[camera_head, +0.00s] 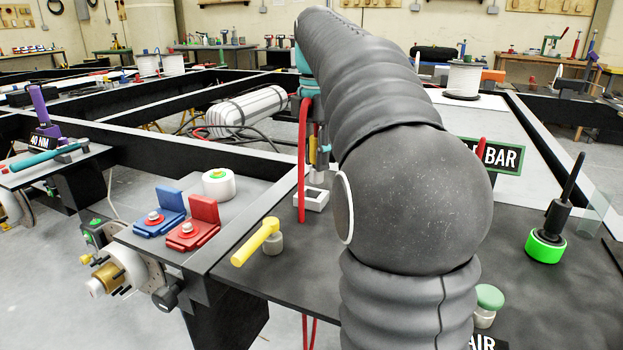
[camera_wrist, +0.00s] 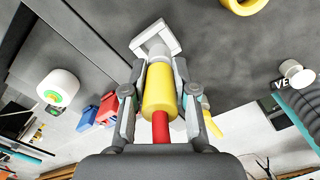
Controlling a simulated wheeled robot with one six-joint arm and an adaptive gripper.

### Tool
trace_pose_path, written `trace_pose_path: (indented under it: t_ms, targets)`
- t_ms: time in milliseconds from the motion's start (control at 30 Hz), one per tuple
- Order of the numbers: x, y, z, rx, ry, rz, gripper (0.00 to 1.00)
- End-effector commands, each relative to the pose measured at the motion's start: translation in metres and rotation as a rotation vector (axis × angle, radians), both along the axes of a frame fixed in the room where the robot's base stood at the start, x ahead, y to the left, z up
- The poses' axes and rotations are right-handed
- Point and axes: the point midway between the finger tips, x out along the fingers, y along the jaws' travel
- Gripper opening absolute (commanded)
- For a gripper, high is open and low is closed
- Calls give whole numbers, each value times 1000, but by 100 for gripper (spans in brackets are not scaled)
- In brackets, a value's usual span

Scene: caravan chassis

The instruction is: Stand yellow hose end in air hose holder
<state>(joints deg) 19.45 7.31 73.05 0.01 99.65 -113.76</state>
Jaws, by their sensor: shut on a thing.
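My gripper (camera_wrist: 160,75) is shut on the yellow hose end (camera_wrist: 158,92), a yellow cylinder with a pale grey tip and a red hose at its back. The air hose holder (camera_head: 312,198) is a small, pale, square open frame on the dark table; it also shows in the wrist view (camera_wrist: 143,46). The tip points towards the holder and overlaps its near side in the wrist view. In the head view my gripper (camera_head: 319,150) is above the holder, with a gap visible, partly hidden by my arm. The red hose (camera_head: 302,165) hangs beside it.
A yellow lever (camera_head: 258,243) stands near the table's front left edge. Blue (camera_head: 160,215) and red (camera_head: 195,230) blocks and a white round piece (camera_head: 218,184) lie left. A green-ringed tool (camera_head: 545,247) stands right. My arm hides the table's middle.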

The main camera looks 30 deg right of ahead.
Motion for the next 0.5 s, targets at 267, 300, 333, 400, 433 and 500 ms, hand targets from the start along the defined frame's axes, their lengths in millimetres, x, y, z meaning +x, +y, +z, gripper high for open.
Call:
trace_pose_path:
  t_ms: [267,300,333,400,433,500]
  targets:
    - [6,9,-19,1,1,-1,0]
    - [6,9,-26,0,1,-1,0]
    - [6,9,-30,0,1,-1,0]
    - [6,9,-39,0,0,-1,0]
    - [6,9,-41,0,0,-1,0]
    - [6,9,-45,0,-1,-1,0]
